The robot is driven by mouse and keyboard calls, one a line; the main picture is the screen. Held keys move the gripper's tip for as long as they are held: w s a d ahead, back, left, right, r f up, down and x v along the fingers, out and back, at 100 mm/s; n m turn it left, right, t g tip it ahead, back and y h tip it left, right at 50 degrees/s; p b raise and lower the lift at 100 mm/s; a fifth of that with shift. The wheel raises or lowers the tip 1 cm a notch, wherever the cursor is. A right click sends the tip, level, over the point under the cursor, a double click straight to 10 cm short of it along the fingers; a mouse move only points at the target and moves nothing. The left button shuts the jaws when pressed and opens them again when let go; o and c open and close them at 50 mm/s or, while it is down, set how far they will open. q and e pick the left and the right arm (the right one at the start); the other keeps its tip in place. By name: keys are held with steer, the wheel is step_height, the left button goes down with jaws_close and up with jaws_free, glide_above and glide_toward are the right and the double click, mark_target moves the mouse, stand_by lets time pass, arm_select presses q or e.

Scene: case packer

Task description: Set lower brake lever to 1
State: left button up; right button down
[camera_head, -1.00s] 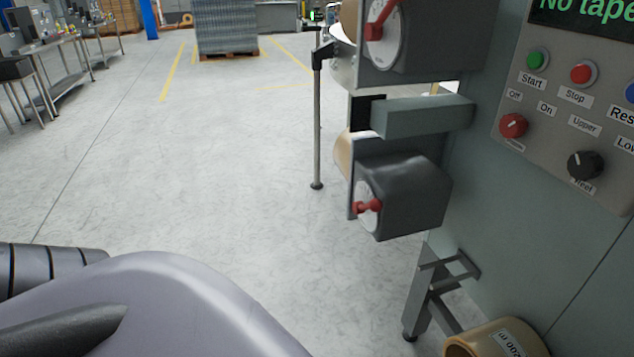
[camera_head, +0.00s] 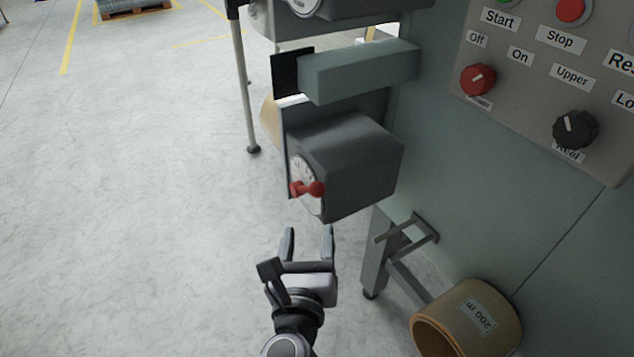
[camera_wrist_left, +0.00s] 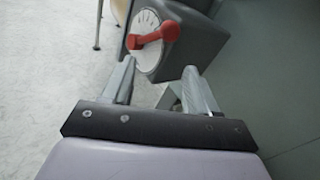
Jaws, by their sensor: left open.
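The lower brake lever (camera_head: 307,188) is a small red handle on a round white dial (camera_head: 303,172), fixed to the side of a dark grey box (camera_head: 352,160). In the left wrist view the red lever (camera_wrist_left: 153,38) crosses the dial (camera_wrist_left: 146,58), tilted, its knob at the upper right. The dial's numbers are too small to read. My left gripper (camera_head: 309,236) is open and empty, just below the lever and apart from it. In the left wrist view its fingers (camera_wrist_left: 160,78) stand apart with the lever beyond them. My right gripper is not in view.
A grey block (camera_head: 360,72) juts out above the lever's box. A control panel (camera_head: 535,100) with buttons and knobs is at the right. A tape roll (camera_head: 466,318) lies below right, beside a metal bracket (camera_head: 392,255). Open floor (camera_head: 130,200) lies to the left.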

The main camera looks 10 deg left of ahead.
mark_target(316, 196)
arm_select(q)
steer(key=shift+m+t, duration=0.4)
steer(key=shift+m, duration=0.3)
steer(key=w, duration=0.2)
steer(key=w+r, duration=0.1)
steer(key=w, duration=0.4)
steer(key=shift+w+d+r, duration=0.25)
steer(key=shift+w+r, duration=0.05)
steer(key=shift+r, duration=0.1)
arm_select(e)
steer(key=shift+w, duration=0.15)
